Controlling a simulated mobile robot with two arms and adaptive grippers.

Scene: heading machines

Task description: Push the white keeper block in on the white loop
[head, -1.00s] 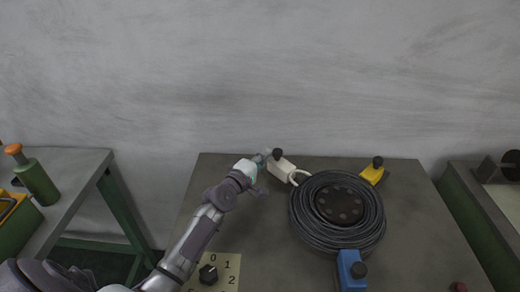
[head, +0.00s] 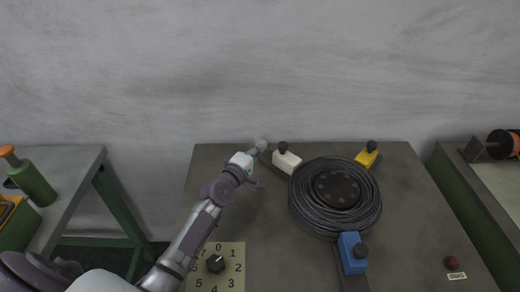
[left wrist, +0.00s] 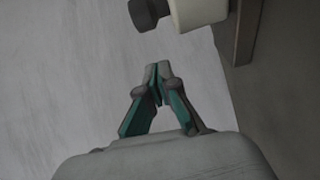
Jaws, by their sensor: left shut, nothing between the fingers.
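The white keeper block (head: 288,164), with a black knob on top, sits at the upper left rim of the black coil (head: 300,216) on the table. The white loop is not visible now; the block or coil seems to hide it. My left gripper (head: 262,146) is just left of and behind the block in the head view. The left wrist view shows its fingers (left wrist: 158,76) shut and empty. The white block also shows at the top of that view (left wrist: 198,12), apart from the fingertips. My right gripper is not in view.
A yellow block (head: 366,159) and a blue block (head: 351,254) also stand at the coil's rim. A numbered dial (head: 216,264) and a dark red button (head: 451,262) are near the front. The table's left back area is mostly clear.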

